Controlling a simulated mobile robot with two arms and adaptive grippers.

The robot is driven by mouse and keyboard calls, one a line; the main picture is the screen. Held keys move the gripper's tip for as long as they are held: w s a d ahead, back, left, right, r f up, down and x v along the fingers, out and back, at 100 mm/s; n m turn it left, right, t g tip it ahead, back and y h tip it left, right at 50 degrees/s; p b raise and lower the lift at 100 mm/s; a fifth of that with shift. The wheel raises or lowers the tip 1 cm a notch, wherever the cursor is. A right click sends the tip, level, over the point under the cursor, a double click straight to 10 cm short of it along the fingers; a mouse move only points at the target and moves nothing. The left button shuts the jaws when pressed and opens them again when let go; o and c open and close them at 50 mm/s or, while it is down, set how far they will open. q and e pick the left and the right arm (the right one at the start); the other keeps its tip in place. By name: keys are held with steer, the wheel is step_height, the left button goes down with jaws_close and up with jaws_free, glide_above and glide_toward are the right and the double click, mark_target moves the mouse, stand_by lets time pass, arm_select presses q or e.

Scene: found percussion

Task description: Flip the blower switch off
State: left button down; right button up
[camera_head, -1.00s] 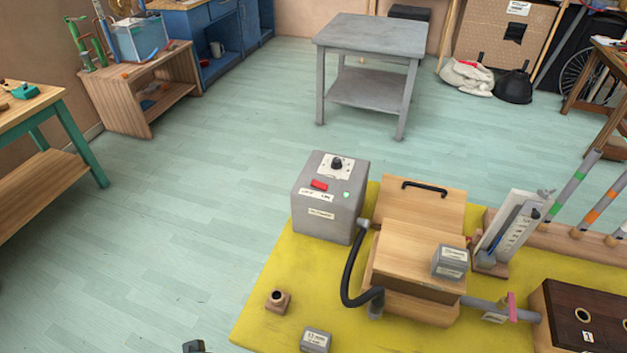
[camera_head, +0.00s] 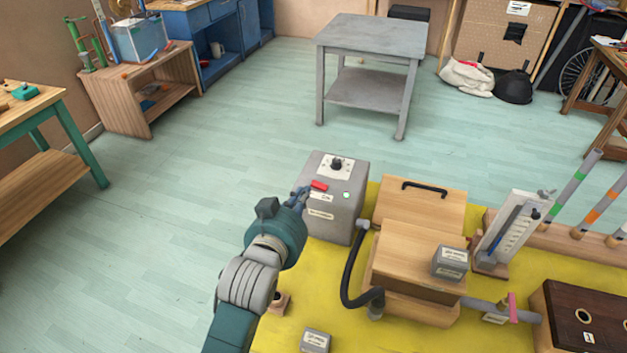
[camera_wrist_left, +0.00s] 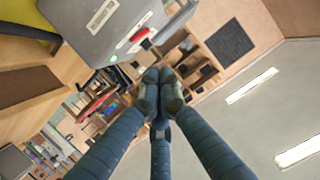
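The blower is a grey box (camera_head: 333,222) with a red rocker switch (camera_head: 319,185), a dark knob on a white plate and a small pale green lamp (camera_head: 347,195) on its sloped top. My left gripper (camera_head: 301,193) is at the box's left side, its fingertips just left of and below the red switch. In the left wrist view the fingertips (camera_wrist_left: 161,84) come together with nothing seen between them. There the red switch (camera_wrist_left: 139,35) shows above and left of them, apart from them in the picture. The fingers hide part of the switch's label plate. My right gripper is not in view.
A black hose (camera_head: 350,270) joins the box to a wooden bellows chest (camera_head: 420,255) on the right. The floor left of the mat is clear.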

arm_select(q)
steer(key=shift+w+d+r, duration=0.3)
steer(key=shift+d+r, duration=0.1)
steer(key=shift+r, duration=0.25)
steer(key=p, duration=0.2)
glide_above(319, 186)
steer(key=s, duration=0.2)
steer(key=shift+w+a+f, duration=0.15)
steer(key=shift+f, duration=0.45)
steer(key=shift+w+a+f, duration=0.1)
steer(key=shift+a+f, duration=0.05)
steer(key=shift+f, duration=0.4)
steer(key=f, duration=0.2)
steer(key=shift+w+a+f, duration=0.15)
steer(key=shift+a+f, duration=0.1)
steer(key=shift+f, duration=0.05)
steer(key=shift+a+f+p, duration=0.2)
steer(key=shift+f+p, duration=0.1)
steer(key=shift+f, duration=0.4)
